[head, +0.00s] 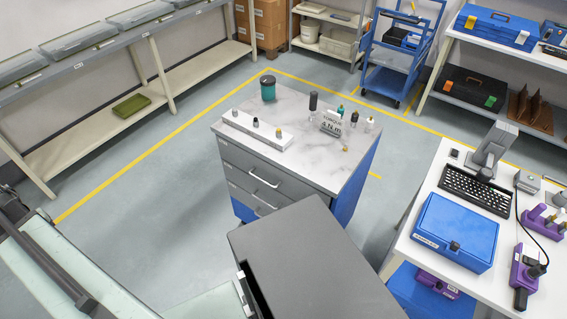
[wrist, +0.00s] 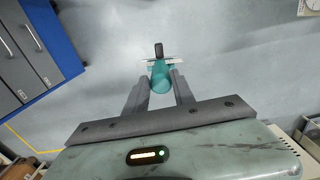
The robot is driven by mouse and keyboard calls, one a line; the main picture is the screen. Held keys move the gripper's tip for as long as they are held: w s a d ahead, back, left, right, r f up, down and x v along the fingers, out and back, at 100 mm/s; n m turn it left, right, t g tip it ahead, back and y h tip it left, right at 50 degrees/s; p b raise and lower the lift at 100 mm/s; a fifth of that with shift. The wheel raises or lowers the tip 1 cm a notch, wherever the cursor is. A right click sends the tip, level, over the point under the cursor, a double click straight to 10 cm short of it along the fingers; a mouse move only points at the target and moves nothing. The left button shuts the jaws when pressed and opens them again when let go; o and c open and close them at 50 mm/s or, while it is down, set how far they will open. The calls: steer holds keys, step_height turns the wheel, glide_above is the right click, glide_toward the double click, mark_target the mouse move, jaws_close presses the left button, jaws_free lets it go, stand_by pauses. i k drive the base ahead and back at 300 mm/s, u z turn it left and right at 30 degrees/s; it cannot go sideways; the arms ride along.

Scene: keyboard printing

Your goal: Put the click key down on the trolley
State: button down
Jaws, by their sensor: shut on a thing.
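My gripper (wrist: 160,86) shows in the wrist view, shut on a teal piece with a pale crossbar and a black end, which I take as the click key (wrist: 160,80). It is held over open grey floor. A blue and grey drawer unit (wrist: 35,60) is at the upper left of that view, apart from the gripper. In the head view, the marble-topped drawer unit (head: 290,160), which looks like the trolley, stands in the middle. I cannot make out my gripper or the key in the head view.
The marble top holds a teal cup (head: 268,87), a white rack (head: 258,130), a lettered sign (head: 331,122) and several small upright items at its right. A bench (head: 440,225) with a blue case (head: 457,232) is at right.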

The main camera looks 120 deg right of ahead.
mark_target(317, 163)
steer(key=k, duration=0.75)
steer(key=z, duration=0.7)
steer(key=i, duration=0.55)
